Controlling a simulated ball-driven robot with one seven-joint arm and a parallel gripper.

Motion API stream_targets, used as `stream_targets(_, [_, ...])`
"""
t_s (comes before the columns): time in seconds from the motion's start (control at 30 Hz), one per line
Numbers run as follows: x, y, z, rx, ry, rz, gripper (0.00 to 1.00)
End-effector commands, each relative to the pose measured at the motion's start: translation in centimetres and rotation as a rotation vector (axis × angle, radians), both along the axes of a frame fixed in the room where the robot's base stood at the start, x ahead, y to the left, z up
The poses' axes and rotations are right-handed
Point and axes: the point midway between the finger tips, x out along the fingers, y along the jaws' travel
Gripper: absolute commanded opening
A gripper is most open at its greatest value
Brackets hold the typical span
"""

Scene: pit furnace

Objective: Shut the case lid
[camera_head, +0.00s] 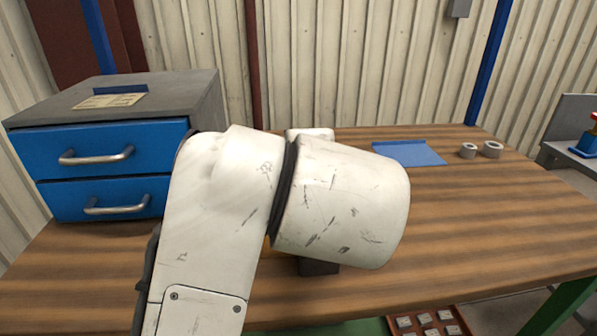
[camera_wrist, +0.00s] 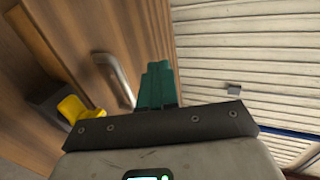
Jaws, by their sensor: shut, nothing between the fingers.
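I cannot make out the case or its lid for certain; my arm covers the middle of the bench in the head view. A dark block (camera_head: 318,267) shows just below my arm there and may be part of it. In the wrist view my gripper (camera_wrist: 158,68) has its teal fingers together, with nothing between them. Left of the fingers is a curved metal handle (camera_wrist: 116,76) against a brown wood-like surface. A grey piece (camera_wrist: 48,103) with a yellow part (camera_wrist: 80,109) lies lower left. The fingers look apart from the handle, but the depth is unclear.
A blue drawer cabinet (camera_head: 105,150) stands at left. A compartmented tray (camera_head: 430,322) is below the front edge.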

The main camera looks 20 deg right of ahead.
Motion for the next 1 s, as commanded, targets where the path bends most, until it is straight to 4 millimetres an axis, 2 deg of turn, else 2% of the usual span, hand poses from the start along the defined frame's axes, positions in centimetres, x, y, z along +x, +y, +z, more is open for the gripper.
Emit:
stream_targets(0.03, [-0.3,0.1,-1.5,-0.011,-0.027,0.002,0.0])
stream_targets(0.2, [-0.8,0.3,-2.8,-0.037,-0.107,0.001,0.0])
stream_targets(0.4, [-1.0,0.3,-3.7,-0.032,-0.104,0.001,0.0])
stream_targets(1.0, [-1.1,0.3,-4.5,-0.033,-0.096,0.0,0.0])
